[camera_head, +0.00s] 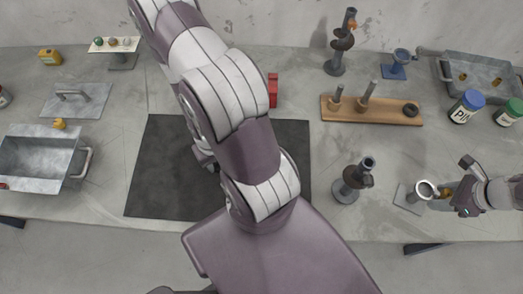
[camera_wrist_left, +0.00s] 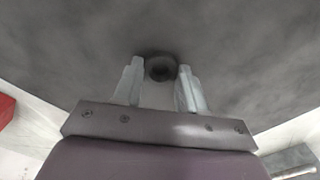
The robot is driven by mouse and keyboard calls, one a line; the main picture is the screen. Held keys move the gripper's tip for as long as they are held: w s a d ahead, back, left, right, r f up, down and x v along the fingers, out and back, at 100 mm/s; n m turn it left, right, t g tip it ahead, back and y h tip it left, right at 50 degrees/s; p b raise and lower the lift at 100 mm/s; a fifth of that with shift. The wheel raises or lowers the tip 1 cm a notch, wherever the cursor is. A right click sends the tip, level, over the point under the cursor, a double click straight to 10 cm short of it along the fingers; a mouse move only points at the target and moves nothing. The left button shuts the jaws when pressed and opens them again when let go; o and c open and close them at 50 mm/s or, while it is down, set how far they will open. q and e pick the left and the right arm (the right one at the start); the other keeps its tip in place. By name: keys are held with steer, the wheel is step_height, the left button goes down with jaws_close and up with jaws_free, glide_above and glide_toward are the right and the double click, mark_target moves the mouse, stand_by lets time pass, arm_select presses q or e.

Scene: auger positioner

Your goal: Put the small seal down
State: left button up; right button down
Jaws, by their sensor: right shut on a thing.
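The small seal (camera_wrist_left: 161,68) is a dark ring in the left wrist view. It appears to lie on the dark mat (camera_head: 160,180), between the fingertips of my left gripper (camera_wrist_left: 161,72). The fingers stand apart, with a narrow gap on each side of the ring. In the head view my left arm hides the seal and most of that gripper.
A wooden board (camera_head: 385,115) with pegs and a dark ring (camera_head: 410,109) lies behind the mat's right side. Auger stands (camera_head: 346,190) rise beside the mat and at the back. A metal tray (camera_head: 40,160) is at the left, a red object (camera_head: 272,90) behind the mat. The mat's left part is clear.

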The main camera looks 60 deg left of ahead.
arm_select(q)
steer(key=shift+f, duration=0.1)
steer(key=shift+c, duration=1.1)
step_height(320, 180, up, 10)
steer(key=shift+w, duration=0.1)
step_height(320, 180, down, 10)
steer(key=shift+r, duration=0.15)
stand_by(0.3)
